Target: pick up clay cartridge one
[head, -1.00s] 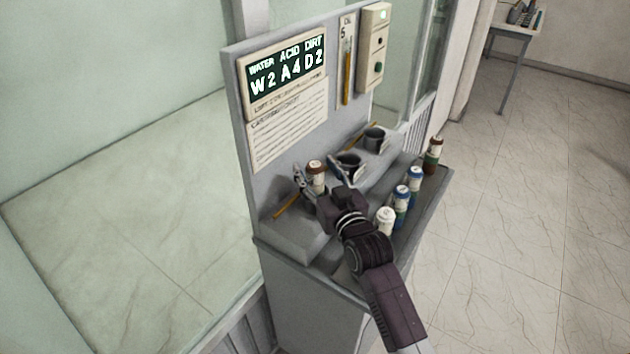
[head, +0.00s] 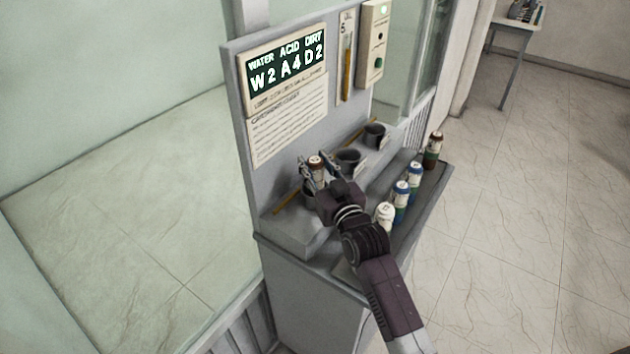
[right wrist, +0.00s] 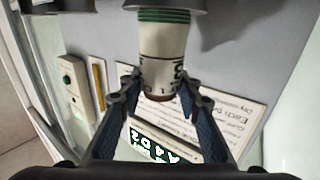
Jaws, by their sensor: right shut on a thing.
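A cartridge with a brown cap and a white label (head: 315,165) stands upright in the near left holder of the bench. In the right wrist view this brown-capped cartridge (right wrist: 162,58) shows green bands near its base, which meets a grey holder rim. My right gripper (head: 320,170) has one finger on each side of it and is shut on it. The right wrist view shows the fingertips (right wrist: 161,84) at its sides near the cap. I cannot read a number on its label. My left gripper is not in view.
Two dark cups (head: 348,161) and (head: 375,135) sit behind it along the ledge. On the right shelf stand a white-capped cartridge (head: 385,214), blue-capped cartridges (head: 401,197) and (head: 414,178), and another brown-capped cartridge (head: 433,150). A sign panel (head: 287,72) rises behind.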

